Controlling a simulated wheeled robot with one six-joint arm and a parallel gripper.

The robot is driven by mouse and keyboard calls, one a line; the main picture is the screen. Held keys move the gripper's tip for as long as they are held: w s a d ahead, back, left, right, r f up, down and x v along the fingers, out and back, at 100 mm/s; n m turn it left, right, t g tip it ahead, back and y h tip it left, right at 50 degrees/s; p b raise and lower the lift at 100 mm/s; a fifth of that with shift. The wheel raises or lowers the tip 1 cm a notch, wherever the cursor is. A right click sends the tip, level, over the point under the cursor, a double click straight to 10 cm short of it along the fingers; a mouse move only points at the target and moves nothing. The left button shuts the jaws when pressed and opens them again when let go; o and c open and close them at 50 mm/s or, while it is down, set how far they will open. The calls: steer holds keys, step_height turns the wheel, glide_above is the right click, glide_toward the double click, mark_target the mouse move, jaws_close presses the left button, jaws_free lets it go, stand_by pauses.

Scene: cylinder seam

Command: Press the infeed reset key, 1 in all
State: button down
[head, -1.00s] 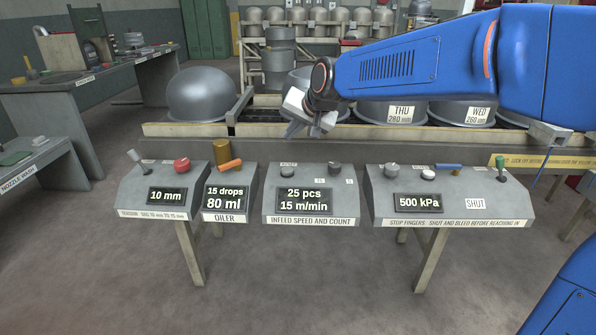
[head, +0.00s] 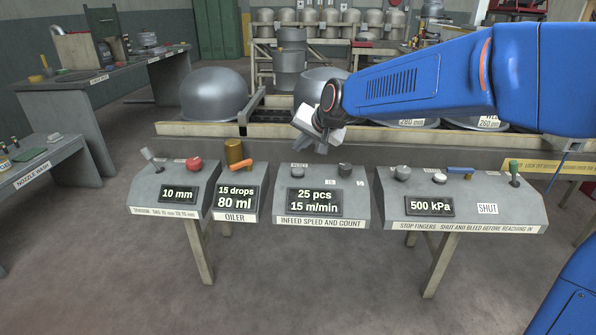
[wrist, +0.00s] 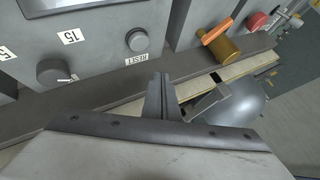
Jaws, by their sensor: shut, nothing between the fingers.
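In the wrist view the reset key (wrist: 139,39) is a round grey cap beside the label RESET. My gripper (head: 322,147) is behind and above the panel's back edge, apart from the key. In the wrist view my gripper (wrist: 160,98) is shut and empty, its fingers below and right of the key.
A dark knob (head: 345,169) sits right of the key. The oiler (head: 236,200) with its orange lever is left, the stop fingers panel (head: 460,205) right. Behind runs a conveyor rail (head: 190,128) carrying grey domes (head: 215,93).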

mark_target(300, 172)
steer(key=shift+f, duration=2.45)
steer(key=shift+f, duration=0.1)
steer(key=shift+f, duration=0.35)
steer(key=shift+f, duration=0.45)
stand_by(0.9)
steer(key=shift+r, duration=0.9)
steer(key=shift+r, duration=2.5)
